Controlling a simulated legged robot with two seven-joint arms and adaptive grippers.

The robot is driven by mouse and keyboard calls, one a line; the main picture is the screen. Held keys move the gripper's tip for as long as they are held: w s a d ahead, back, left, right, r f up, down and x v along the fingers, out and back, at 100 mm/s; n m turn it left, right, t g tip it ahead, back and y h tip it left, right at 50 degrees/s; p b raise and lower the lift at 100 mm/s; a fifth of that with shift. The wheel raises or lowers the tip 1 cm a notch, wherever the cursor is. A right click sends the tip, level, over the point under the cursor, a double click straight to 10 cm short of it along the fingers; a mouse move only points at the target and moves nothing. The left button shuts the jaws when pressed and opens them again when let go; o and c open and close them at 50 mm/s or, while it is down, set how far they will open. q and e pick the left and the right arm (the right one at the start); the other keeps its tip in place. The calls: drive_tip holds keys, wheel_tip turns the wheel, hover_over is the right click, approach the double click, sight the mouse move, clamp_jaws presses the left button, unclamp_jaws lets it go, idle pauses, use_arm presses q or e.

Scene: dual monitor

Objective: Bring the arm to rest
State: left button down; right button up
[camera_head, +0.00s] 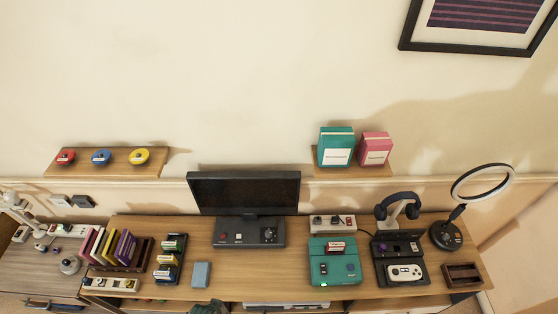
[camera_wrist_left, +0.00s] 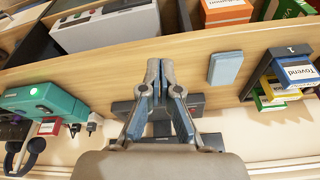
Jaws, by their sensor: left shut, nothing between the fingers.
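My left gripper (camera_wrist_left: 160,88) is in the middle of the left wrist view. Its two grey-blue fingers are together, with nothing between them. It appears over the wooden desk (camera_wrist_left: 120,62) by the dark base of the monitor, which it partly hides. The same monitor (camera_head: 244,193) stands at the middle of the desk in the head view. I cannot clearly make out the left gripper in the head view. My right gripper is in neither view.
A teal console (camera_head: 334,262), headphones (camera_head: 397,206) and a ring light (camera_head: 446,236) stand on the desk's right. A blue box (camera_head: 201,274), a cartridge rack (camera_head: 170,259) and upright cases (camera_head: 118,247) are on the left. Two shelves (camera_head: 105,168) hang above. Bare desk surrounds the blue box.

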use_arm(q)
drive_tip(key=s+f+g+b, duration=0.1)
drive_tip(key=s+f+b, duration=0.15)
drive_tip(key=f, duration=1.15)
drive_tip(key=s+f+b, duration=0.2)
drive_tip(key=s+f, duration=0.1)
drive_tip(key=f, duration=1.2)
drive_tip(key=s+a+f+g+b, duration=0.1)
drive_tip(key=s+a+f+b, duration=0.2)
drive_tip(key=s+f, duration=1.1)
drive_tip(key=shift+s+a, duration=0.2)
drive_tip(key=shift+s, duration=0.5)
drive_tip(key=shift+f, duration=0.1)
drive_tip(key=shift+m, duration=0.3)
